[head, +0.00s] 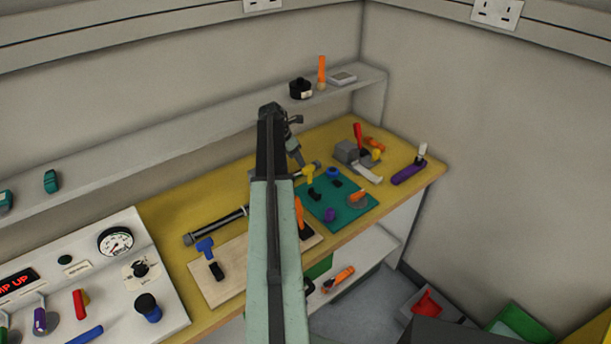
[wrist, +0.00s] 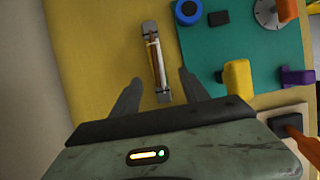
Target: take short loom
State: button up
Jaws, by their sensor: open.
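The short loom (wrist: 154,62) is a slim bundle of pale and orange-brown strands with a grey clip at each end. It lies on the yellow bench top in the wrist view, just left of the green mat. My gripper (wrist: 160,77) is open, with one dark finger on each side of the loom's near end. The fingers look apart from the loom; I cannot tell the height gap. In the head view my gripper (head: 296,158) is over the back of the bench, and the loom is mostly hidden behind it.
The green mat (head: 349,216) holds a yellow-handled tool (wrist: 237,80), a blue round piece (wrist: 188,12) and a purple piece (wrist: 297,77). A black tube (head: 217,226) lies left of my arm. A grey block (head: 346,151) stands to the right. The bench left of the loom is bare.

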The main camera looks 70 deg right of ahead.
jog(key=b+x, duration=0.2)
jog(key=shift+w+f, duration=0.1)
jog(key=shift+f, duration=0.25)
jog(key=b+x, duration=0.5)
jog(key=shift+w+d+f, duration=0.1)
jog(key=shift+w+f, duration=0.1)
jog(key=shift+w, duration=0.05)
jog(key=shift+r, duration=0.2)
grip_shut()
